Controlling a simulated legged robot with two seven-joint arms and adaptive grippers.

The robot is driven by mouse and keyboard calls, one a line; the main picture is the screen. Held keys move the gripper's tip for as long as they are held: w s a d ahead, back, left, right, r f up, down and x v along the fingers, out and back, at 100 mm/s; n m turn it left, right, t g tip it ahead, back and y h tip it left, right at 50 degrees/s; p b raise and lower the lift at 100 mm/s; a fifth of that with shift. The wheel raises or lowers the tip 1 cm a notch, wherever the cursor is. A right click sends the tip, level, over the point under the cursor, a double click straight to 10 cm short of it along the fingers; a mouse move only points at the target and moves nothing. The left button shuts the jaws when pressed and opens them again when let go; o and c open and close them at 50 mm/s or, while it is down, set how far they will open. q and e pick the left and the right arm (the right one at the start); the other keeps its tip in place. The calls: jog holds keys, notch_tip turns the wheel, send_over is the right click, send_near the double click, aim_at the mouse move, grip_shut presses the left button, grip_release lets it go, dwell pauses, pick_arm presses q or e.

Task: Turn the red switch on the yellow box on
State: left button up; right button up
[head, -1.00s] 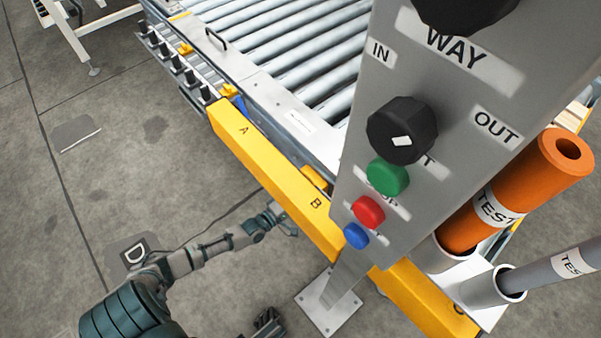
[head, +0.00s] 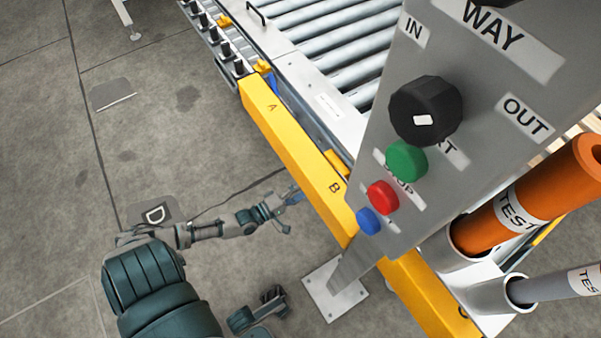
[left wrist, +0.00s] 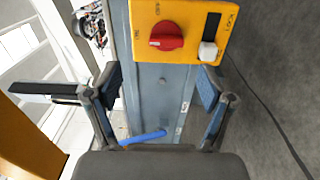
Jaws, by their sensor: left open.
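The yellow box (left wrist: 197,15) is at the top of the left wrist view. Its red rotary switch (left wrist: 166,42) has a pale mark at its left end, and a white button (left wrist: 207,52) sits to the right. My left gripper (left wrist: 161,80) is open and empty. Its fingers are below the switch in that view, on either side and apart from it. In the head view my left gripper (head: 288,205) is low beside the yellow beam. I cannot make out the box or switch there.
A grey control panel (head: 480,65) with black knobs and green, red and blue buttons stands close on the right. The yellow beam (head: 300,150) borders the roller conveyor (head: 330,40). Orange (head: 535,200) and grey tubes stand at right. The floor at left is mostly clear.

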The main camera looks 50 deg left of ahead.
pick_arm(q)
jog(key=shift+s+a, duration=0.15)
jog(key=shift+s, duration=1.3)
